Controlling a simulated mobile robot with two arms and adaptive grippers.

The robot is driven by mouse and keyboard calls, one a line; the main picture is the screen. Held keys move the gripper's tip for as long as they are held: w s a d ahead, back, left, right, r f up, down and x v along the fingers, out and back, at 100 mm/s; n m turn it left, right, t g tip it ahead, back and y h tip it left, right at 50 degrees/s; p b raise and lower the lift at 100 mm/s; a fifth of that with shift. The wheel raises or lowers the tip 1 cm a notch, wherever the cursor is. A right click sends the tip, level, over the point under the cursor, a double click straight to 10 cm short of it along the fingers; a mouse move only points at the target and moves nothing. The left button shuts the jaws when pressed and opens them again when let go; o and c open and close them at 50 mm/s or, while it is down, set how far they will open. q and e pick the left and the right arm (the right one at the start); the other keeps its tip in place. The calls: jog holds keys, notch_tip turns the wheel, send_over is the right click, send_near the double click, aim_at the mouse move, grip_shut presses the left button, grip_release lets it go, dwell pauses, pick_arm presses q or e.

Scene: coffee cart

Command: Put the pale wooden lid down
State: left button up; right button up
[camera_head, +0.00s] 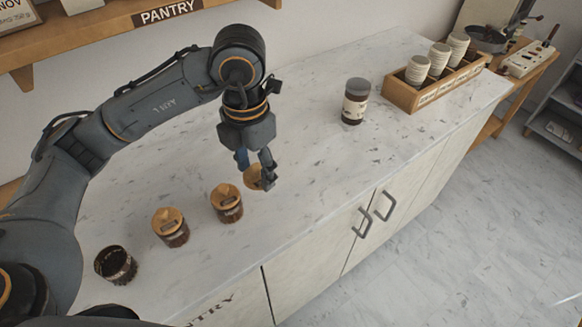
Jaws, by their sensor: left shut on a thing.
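My left gripper (256,171) points down over the counter and is shut on the pale wooden lid (252,180). The lid is partly hidden by the fingers; it is low over the countertop, and I cannot tell whether it touches. An open jar (115,265) with dark contents and no lid stands at the lower left. Two other jars with dark contents and wooden lids on, one (171,228) in the middle of the row and one (227,203) nearest the gripper, stand between it and the open jar. My right gripper is not in view.
The marble-look counter (310,180) is clear to the right of the gripper. A dark-topped jar (355,102) with a pale label stands farther back. A wooden box (433,88) holds several pale ribbed cups at the far right. A wooden pantry shelf (110,25) runs along the wall.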

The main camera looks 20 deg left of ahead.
pick_arm(q)
jog(key=w+d+f, duration=0.1)
jog(key=w+f, duration=0.1)
jog(key=w, duration=0.2)
jog(key=p, duration=0.2)
send_over(286, 180)
notch_tip(286, 180, down, 6)
jog(key=shift+s+a+r, duration=0.1)
jog(key=shift+s, duration=0.05)
notch_tip(286, 180, down, 3)
jog(key=shift+p, duration=0.9)
jog(key=shift+f+b, duration=0.35)
jog(key=o, duration=1)
jog(key=shift+c, duration=0.2)
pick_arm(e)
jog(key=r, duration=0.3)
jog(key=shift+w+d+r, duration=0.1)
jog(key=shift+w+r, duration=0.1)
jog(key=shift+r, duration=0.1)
pick_arm(q)
jog(key=shift+r, duration=0.1)
